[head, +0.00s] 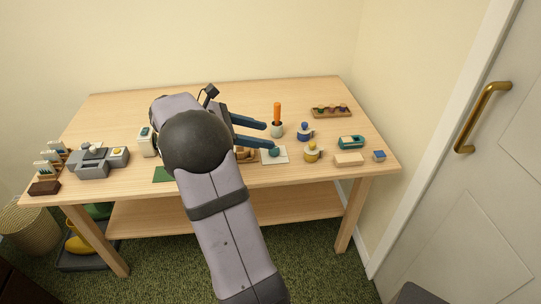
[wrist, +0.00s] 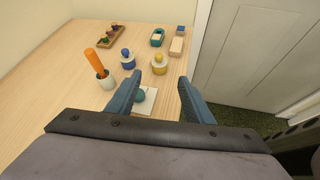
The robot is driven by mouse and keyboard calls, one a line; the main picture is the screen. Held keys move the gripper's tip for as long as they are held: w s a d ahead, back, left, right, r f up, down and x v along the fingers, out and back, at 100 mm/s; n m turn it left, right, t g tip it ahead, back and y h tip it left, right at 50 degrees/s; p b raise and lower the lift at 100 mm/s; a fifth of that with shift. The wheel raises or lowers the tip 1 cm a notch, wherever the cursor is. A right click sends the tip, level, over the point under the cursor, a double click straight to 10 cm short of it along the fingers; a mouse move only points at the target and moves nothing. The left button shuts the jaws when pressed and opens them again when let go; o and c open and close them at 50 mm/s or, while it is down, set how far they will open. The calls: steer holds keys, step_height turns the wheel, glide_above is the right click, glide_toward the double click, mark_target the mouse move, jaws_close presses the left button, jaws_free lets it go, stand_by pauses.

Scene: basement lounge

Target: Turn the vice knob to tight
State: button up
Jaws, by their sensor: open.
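A grey block-like device (head: 92,162) with a small yellow round part (head: 117,153) stands at the left of the table in the head view. It looks most like the vice, but the knob's setting is too small to read. The wrist view does not show it. My gripper (head: 268,136) is open and empty over the right half of the table, well to the right of the grey device. In the wrist view my gripper (wrist: 160,79) has its two blue fingers spread, with a teal ball on a white card (wrist: 148,108) below and between them.
Near the fingers stand a cup with an orange-handled tool (head: 277,115), a blue-topped pot (head: 305,132) and a yellow-topped pot (head: 312,152). A wooden rack (head: 331,111) lies behind. A white box with a dial (head: 146,141) stands between the grey device and my arm.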

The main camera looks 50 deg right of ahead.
mark_target(270, 155)
steer(key=f+n+t+h, duration=0.1)
steer(key=f+n, duration=0.1)
steer(key=s+f+n+t+h, duration=0.1)
steer(key=f+n, duration=0.1)
steer(key=s+f+n+h, duration=0.1)
steer(key=f+n, duration=0.1)
steer(key=shift+s+d+f+n+t, duration=0.1)
steer(key=shift+d+f+n+t, duration=0.15)
steer(key=shift+d+n+t, duration=0.15)
steer(key=w+t, duration=0.1)
steer(key=w+f+n+t, duration=0.1)
steer(key=w+f+t, duration=0.1)
steer(key=w, duration=0.1)
steer(key=shift+a+n, duration=0.15)
steer(key=shift+n, duration=0.25)
steer(key=shift+w+f, duration=0.1)
steer(key=shift+f, duration=0.1)
steer(key=shift+m, duration=0.3)
steer(key=shift+x, duration=3.65)
steer(key=c, duration=1)
